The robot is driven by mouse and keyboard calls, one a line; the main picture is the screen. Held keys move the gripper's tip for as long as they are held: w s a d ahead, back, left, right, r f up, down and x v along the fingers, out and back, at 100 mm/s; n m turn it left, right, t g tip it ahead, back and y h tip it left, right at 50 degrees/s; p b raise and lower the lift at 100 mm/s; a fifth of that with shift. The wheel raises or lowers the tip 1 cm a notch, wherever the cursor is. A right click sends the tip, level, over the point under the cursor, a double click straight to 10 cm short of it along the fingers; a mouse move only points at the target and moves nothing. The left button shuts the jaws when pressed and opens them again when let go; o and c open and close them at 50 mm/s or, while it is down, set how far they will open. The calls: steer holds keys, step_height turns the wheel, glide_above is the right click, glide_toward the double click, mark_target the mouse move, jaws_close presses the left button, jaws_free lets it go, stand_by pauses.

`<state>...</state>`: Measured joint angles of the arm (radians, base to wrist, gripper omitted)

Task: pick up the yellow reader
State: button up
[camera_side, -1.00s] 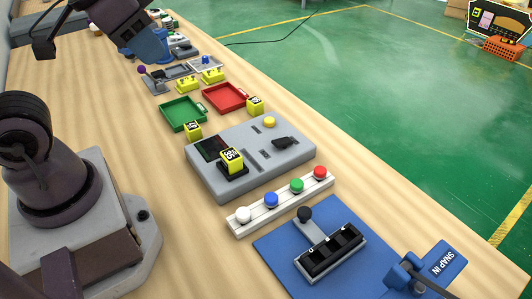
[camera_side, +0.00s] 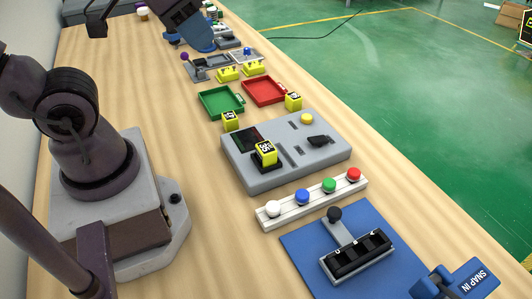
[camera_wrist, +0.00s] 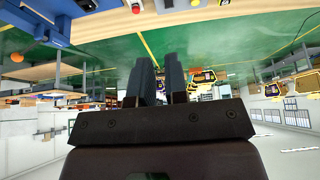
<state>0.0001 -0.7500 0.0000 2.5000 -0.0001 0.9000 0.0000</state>
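Several yellow pieces show in the side view, and I cannot tell for sure which is the reader. A yellow block with a black-and-white label (camera_side: 265,153) sits in a black holder on the grey console. A smaller yellow cube (camera_side: 230,121) stands at the console's back left corner, another yellow cube (camera_side: 294,101) behind its back right. Two low yellow pieces (camera_side: 228,73) stand farther back. My gripper (camera_wrist: 159,62) shows two dark fingers with a narrow gap and nothing between them. In the side view the arm's end hangs over the far table, away from the console; its fingertips are unclear.
The grey console (camera_side: 322,156) has a yellow button. A green tray (camera_side: 220,101) and a red tray (camera_side: 264,91) lie behind it. A white strip (camera_side: 317,200) with coloured knobs and a blue mat (camera_side: 305,247) with a black-slotted fixture lie in front.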

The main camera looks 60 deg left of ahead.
steer(key=o, duration=0.9)
steer(key=shift+o, duration=0.2)
steer(key=n+g, duration=0.6)
steer(key=n, duration=1.2)
glide_above(266, 147)
step_height(266, 147, down, 17)
steer(key=f, duration=0.7)
steer(key=shift+s+d, duration=0.2)
steer(key=shift+s, duration=0.1)
steer(key=shift+w+a+f, duration=0.1)
steer(key=shift+w+f, duration=0.05)
steer(key=shift+f, duration=1.2)
steer(key=shift+w+a+f, duration=0.1)
steer(key=shift+w+f, duration=0.05)
steer(key=shift+f, duration=1.2)
